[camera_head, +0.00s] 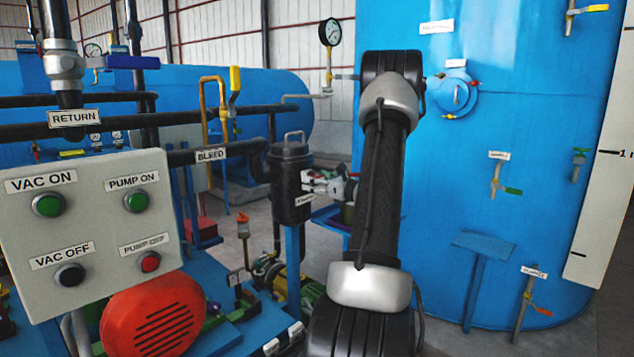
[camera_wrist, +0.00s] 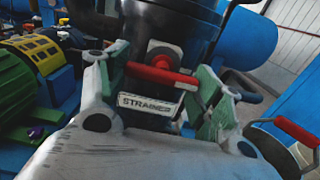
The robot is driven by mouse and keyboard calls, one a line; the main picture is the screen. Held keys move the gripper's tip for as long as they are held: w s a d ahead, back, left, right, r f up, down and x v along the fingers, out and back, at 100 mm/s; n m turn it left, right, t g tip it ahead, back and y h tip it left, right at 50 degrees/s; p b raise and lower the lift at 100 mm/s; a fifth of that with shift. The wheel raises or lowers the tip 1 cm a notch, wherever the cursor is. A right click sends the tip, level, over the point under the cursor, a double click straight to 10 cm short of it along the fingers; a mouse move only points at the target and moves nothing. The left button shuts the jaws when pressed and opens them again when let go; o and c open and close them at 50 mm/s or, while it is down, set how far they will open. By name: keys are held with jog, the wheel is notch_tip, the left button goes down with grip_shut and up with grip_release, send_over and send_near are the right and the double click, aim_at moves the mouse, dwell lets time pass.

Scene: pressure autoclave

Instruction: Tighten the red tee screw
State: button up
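The red tee screw (camera_wrist: 163,76) shows as a red crossbar on a stem at the side of the black strainer (camera_wrist: 178,25) in the wrist view. The strainer also shows in the head view (camera_head: 289,185), where I cannot make out the tee screw. My gripper (camera_wrist: 160,84) has its green-padded fingers apart, one near each end of the crossbar. The bar lies between them; I cannot tell if the pads touch it. In the head view my gripper (camera_head: 322,183) is beside the strainer's right side, partly behind my arm.
A STRAINER label (camera_wrist: 147,104) sits just below the crossbar. Another red handle (camera_wrist: 298,131) is at the right of the wrist view. Left of the strainer are a green motor (camera_wrist: 25,97) and a yellow part (camera_wrist: 38,52). A large blue tank (camera_head: 470,190) stands to the right.

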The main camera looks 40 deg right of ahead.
jog(key=shift+o, duration=1.3)
jog(key=s, duration=1.2)
jog(key=shift+d, duration=0.45)
